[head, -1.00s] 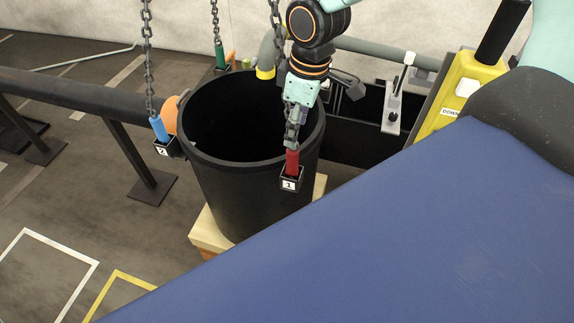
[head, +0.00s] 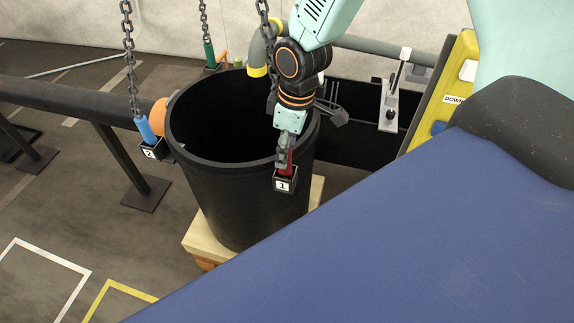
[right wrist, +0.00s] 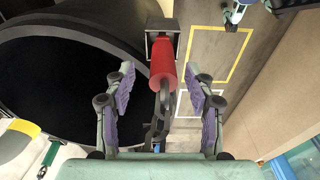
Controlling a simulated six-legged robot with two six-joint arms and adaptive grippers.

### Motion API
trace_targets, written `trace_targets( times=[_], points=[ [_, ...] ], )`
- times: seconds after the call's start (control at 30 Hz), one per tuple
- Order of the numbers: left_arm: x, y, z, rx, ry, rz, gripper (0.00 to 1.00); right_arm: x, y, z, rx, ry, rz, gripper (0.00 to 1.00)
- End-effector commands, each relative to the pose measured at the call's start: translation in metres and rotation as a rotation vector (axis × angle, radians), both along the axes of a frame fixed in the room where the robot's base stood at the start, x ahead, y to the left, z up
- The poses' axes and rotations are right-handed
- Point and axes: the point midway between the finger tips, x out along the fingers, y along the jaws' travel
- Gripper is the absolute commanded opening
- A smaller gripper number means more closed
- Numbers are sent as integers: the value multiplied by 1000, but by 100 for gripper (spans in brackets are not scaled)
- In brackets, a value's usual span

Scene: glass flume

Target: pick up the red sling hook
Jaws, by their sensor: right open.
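The red sling hook (head: 284,167) has a red sleeve and sits in a small black holder labelled 1 (head: 284,185) on the near right rim of the black tub (head: 238,200). A dark chain (head: 263,12) runs up from it. My right gripper (head: 286,152) is at the red hook and hides part of it. In the right wrist view the red sleeve (right wrist: 163,60) and its chain lie between the two open, purple-padded fingers (right wrist: 160,80), with a visible gap on each side.
A blue hook (head: 146,130) in holder 2 is on the tub's left rim, and a green hook (head: 209,54) is at its back. Both hang on chains. A blue surface (head: 400,240) fills the lower right. The tub stands on a wooden base (head: 205,243).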

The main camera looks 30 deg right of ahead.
Motion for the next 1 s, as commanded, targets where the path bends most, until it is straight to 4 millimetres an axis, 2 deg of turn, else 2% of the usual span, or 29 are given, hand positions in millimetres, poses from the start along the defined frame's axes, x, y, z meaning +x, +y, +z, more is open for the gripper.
trace_targets(
  times=[0.1,0.2,0.47,1.0],
  points=[
    [0,0,-1,0,0,0,58,2,2,-17,-2,2,2,54],
    [0,0,-2,0,-1,0,58,2,2,-24,-1,2,0,54],
    [0,0,-1,0,0,0,58,3,3,-26,-1,-1,0,54],
    [0,0,-1,0,-1,0,58,3,3,-25,-1,-1,0,9]
  ],
)
